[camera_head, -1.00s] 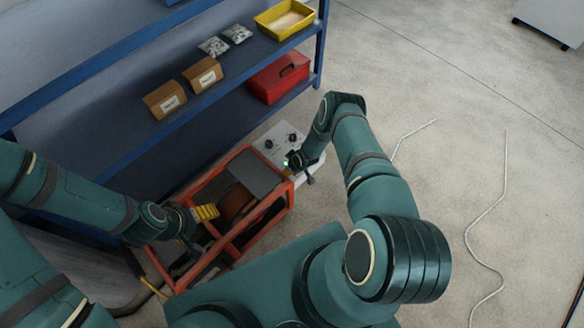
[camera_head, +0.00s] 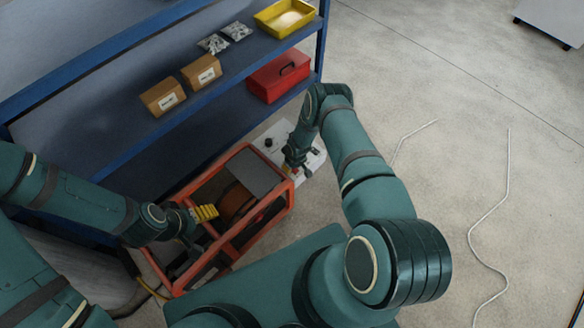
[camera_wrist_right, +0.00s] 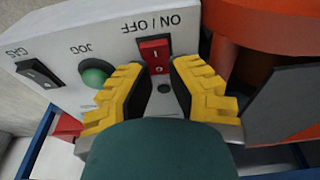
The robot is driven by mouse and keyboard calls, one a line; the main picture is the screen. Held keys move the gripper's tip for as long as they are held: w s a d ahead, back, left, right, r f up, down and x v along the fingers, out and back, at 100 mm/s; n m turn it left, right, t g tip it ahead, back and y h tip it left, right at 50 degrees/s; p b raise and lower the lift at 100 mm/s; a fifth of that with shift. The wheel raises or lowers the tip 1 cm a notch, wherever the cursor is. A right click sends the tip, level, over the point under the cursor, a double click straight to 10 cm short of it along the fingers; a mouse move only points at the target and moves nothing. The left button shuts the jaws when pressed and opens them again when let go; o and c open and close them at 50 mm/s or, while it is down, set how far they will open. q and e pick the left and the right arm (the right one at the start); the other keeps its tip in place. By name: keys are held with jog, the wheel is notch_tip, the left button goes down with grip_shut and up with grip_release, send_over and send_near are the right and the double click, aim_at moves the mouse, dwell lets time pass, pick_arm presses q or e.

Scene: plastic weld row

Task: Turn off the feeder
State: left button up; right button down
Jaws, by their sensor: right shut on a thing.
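The feeder is an orange-framed unit (camera_head: 240,258) with a spool, and a light grey control panel (camera_head: 312,160) at its far right end. In the right wrist view the panel carries a red rocker switch (camera_wrist_right: 154,54) labelled ON / OFF. My right gripper (camera_wrist_right: 160,68) has its yellow fingers on either side of this switch and is shut on it. Which way the rocker is tipped I cannot tell. In the head view my right gripper (camera_head: 293,170) hides part of the panel. My left gripper (camera_head: 205,213) is at the frame's left side; its grip is unclear.
Beside the switch are a green JOG button (camera_wrist_right: 95,74) and a black GAS rocker (camera_wrist_right: 39,73). A blue shelf (camera_head: 150,145) with boxes (camera_head: 163,97) and a red case (camera_head: 279,78) stands behind. A cable (camera_head: 472,230) lies on open floor at right.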

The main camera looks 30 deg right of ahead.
aim_at(294, 170)
dwell(0.3)
jog(key=c, duration=1.1)
grip_release()
jog(key=shift+f, duration=0.1)
notch_tip(294, 170, up, 12)
jog(key=s, duration=0.1)
jog(key=shift+s+d, duration=0.25)
jog(key=s+a+r+m+y, duration=0.3)
jog(key=s+a+r+m, duration=0.2)
jog(key=s+a+r, duration=1.1)
jog(key=shift+s+a+r, duration=0.2)
jog(key=shift+s+r, duration=0.35)
jog(key=shift+s, duration=0.05)
